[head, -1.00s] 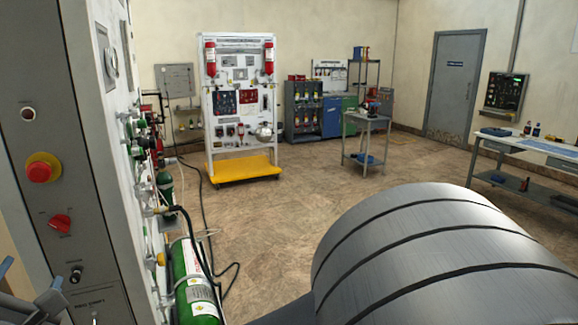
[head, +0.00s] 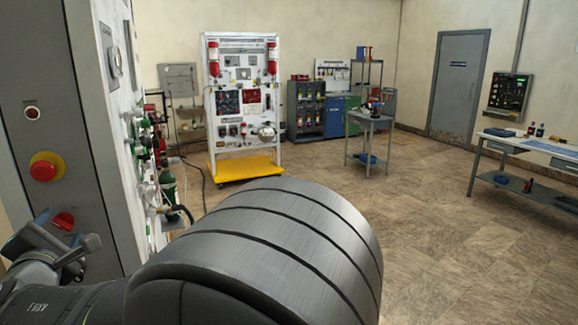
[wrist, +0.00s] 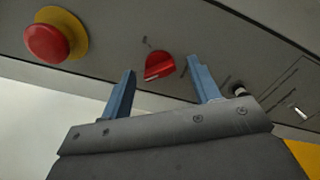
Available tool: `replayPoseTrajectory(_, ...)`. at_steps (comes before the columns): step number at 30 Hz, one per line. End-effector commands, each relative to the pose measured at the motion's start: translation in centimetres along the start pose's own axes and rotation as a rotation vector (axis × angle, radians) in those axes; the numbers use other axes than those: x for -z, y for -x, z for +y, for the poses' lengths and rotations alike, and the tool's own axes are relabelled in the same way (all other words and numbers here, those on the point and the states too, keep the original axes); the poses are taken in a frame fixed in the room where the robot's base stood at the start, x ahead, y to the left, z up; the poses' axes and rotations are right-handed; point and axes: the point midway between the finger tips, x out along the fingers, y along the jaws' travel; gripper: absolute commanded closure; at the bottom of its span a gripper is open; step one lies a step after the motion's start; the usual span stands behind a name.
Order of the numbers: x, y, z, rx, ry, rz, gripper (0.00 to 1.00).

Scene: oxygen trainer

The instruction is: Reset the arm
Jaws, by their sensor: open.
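My gripper (head: 70,232) is at the lower left in the head view, in front of the grey panel (head: 35,85). Its two blue-grey fingers are apart. In the wrist view my gripper (wrist: 161,66) is open, with nothing held between the fingers. The red rotary knob (wrist: 158,67) appears between the fingertips, on the panel face; whether they touch it I cannot tell. In the head view the red knob (head: 63,221) is partly covered by my gripper.
A red mushroom button on a yellow ring (head: 44,168) is above the knob. A white panel with valves (head: 120,110) adjoins. A yellow-based cart (head: 245,168) stands far back. Open floor (head: 440,220) lies right.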

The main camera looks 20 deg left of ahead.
Motion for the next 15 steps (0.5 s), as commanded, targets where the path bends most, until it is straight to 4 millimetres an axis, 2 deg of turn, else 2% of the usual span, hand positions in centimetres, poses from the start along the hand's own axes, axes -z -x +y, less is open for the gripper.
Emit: replayPoseTrajectory(15, 0.0, 0.05, 0.01, 0.0, -0.428, 0.0, 0.44)
